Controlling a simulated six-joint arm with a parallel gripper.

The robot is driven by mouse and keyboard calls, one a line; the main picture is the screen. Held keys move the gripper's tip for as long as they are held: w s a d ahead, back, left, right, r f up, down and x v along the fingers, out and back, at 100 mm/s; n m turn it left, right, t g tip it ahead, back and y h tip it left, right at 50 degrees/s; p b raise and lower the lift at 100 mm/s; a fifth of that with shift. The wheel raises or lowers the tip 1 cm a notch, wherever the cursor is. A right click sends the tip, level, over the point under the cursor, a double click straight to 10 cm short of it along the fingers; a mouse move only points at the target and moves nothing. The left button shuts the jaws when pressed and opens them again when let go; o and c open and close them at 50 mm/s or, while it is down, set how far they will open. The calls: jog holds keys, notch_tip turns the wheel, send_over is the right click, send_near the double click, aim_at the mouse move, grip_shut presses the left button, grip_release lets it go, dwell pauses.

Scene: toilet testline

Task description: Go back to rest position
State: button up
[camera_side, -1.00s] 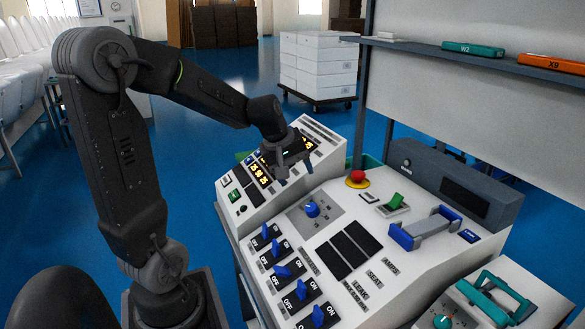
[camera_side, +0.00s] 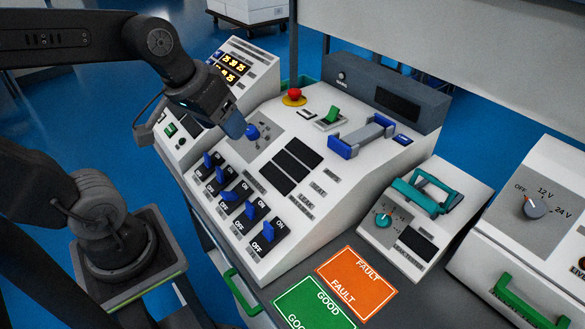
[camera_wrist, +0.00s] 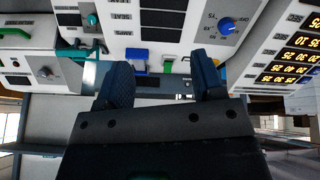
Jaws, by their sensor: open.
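My gripper (camera_side: 232,122) hangs in the air above the left part of the white test panel (camera_side: 318,215), beside the blue rotary knob (camera_side: 252,131) in the side view. In the wrist view, the two dark blue fingers of my gripper (camera_wrist: 163,78) stand apart with nothing held between them. The blue knob (camera_wrist: 227,25) shows to the right of the fingers there. Whether a finger touches the panel is hard to tell, but a gap seems to show. My arm reaches in from the upper left in the side view.
A console with lit yellow displays (camera_side: 230,67) stands behind my gripper. A red emergency button (camera_side: 294,95), a green switch (camera_side: 333,114), a blue-ended handle (camera_side: 362,135) and several blue toggles (camera_side: 228,196) rise from the panel. Orange FAULT (camera_side: 357,283) and green GOOD (camera_side: 314,304) areas lie in front.

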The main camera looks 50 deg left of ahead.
jog(key=s+d+m, duration=0.2)
jog(key=s+m, duration=0.1)
jog(key=shift+s+d, duration=0.1)
jog(key=shift+o, duration=0.4)
dwell(1.4)
